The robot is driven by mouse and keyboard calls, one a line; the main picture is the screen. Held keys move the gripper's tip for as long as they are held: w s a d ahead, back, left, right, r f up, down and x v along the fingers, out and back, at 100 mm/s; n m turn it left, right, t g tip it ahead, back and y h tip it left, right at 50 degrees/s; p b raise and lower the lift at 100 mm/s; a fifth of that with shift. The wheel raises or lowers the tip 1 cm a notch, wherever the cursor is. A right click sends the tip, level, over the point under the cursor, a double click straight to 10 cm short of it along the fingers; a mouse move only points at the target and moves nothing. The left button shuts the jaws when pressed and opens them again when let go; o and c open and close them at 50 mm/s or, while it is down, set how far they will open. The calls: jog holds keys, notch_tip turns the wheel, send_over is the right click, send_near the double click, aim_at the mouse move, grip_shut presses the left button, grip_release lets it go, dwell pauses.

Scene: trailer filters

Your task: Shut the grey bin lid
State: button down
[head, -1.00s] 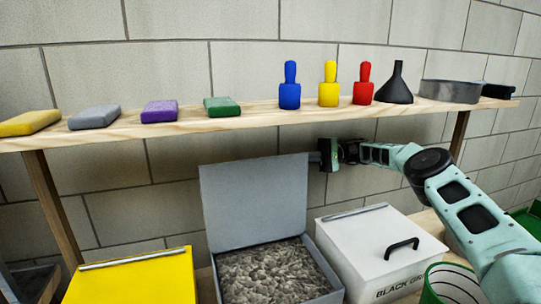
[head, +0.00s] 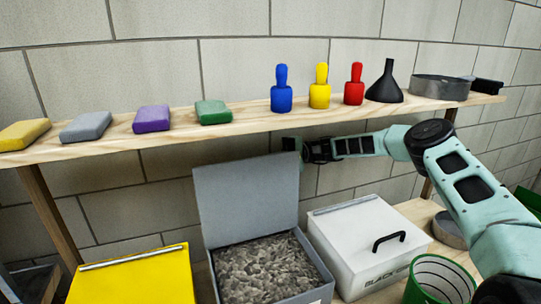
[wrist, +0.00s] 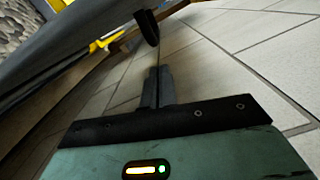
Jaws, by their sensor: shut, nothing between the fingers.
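The grey bin (head: 316,293) stands on the lower shelf with its lid (head: 247,200) raised nearly upright at the back. Grey chunky material (head: 262,266) fills the bin. My gripper (head: 291,147) is at the lid's top right corner, partly hidden behind it in the head view. In the wrist view my gripper (wrist: 158,86) has its fingers together and empty. The grey lid (wrist: 70,45) crosses the upper left there, close to the fingers. I cannot tell whether they touch.
A yellow bin (head: 135,280) stands left of the grey bin, and a white bin (head: 365,235) with a black handle stands right, both shut. The upper shelf (head: 160,143), holding blocks, bottles and a funnel (head: 387,85), runs just above my gripper. The wall is close behind.

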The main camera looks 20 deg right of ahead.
jog(key=shift+s+a+r, duration=0.1)
jog(key=shift+s+r, duration=0.1)
jog(key=shift+s, duration=0.4)
jog(key=shift+s+r+n, duration=0.1)
jog(key=shift+s+n, duration=0.3)
jog(key=shift+s, duration=0.35)
jog(key=s+f+n+b, duration=0.5)
jog(key=s+n+b, duration=0.1)
jog(key=s, duration=0.6)
jog(key=s+f+n+b, duration=0.6)
jog(key=s+n+b, duration=0.1)
jog(key=s, duration=0.4)
jog(key=shift+s+f+h, duration=0.2)
jog(key=shift+s+h, duration=0.1)
jog(key=shift+s, duration=0.05)
jog(key=shift+r, duration=0.1)
